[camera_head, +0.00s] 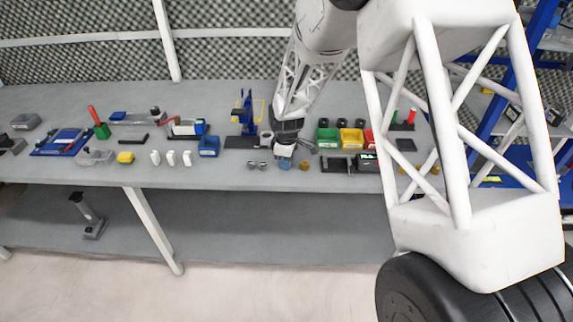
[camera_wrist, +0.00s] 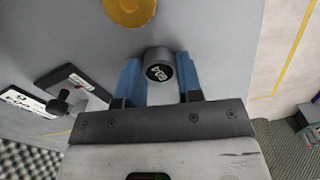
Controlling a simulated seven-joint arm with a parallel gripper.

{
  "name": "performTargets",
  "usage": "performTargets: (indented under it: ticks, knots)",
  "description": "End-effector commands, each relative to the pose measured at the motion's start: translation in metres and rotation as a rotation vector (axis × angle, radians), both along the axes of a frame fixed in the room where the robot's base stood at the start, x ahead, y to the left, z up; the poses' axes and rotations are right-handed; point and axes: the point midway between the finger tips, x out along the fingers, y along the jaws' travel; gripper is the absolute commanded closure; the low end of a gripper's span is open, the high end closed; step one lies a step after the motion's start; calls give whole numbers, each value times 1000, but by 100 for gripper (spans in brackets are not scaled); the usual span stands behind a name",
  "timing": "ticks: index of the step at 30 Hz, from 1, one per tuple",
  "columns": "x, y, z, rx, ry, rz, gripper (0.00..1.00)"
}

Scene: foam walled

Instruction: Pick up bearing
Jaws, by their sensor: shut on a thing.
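The bearing (camera_wrist: 158,66) is a short grey cylinder with a dark, marked end face, seen in the wrist view. My gripper (camera_wrist: 157,72) has its two blue fingers on either side of it, shut on it. In the head view my gripper (camera_head: 285,162) is low over the front part of the grey bench, right of two small grey round parts (camera_head: 257,165). The held bearing is hidden there by the fingers. I cannot tell whether it still touches the bench.
A brass-coloured round part (camera_head: 304,166) stands close right of my gripper; it also shows in the wrist view (camera_wrist: 128,8). Green (camera_head: 327,138) and yellow (camera_head: 351,138) bins and a dark device (camera_head: 366,162) are further right. A blue bin (camera_head: 208,146) is left. The bench front edge is near.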

Motion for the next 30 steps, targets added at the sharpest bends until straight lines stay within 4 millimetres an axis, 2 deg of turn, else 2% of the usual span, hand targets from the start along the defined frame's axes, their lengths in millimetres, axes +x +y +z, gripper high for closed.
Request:
performTargets:
  ticks: [3, 14, 20, 24, 30]
  knots:
    - [0, 0, 0, 0, 0, 0, 93]
    - [0, 0, 4, 0, -1, 0, 94]
    - [0, 0, 17, 1, -1, 0, 94]
    - [1, 0, 35, 1, -2, 0, 94]
    - [-23, -7, 39, 1, -1, 0, 94]
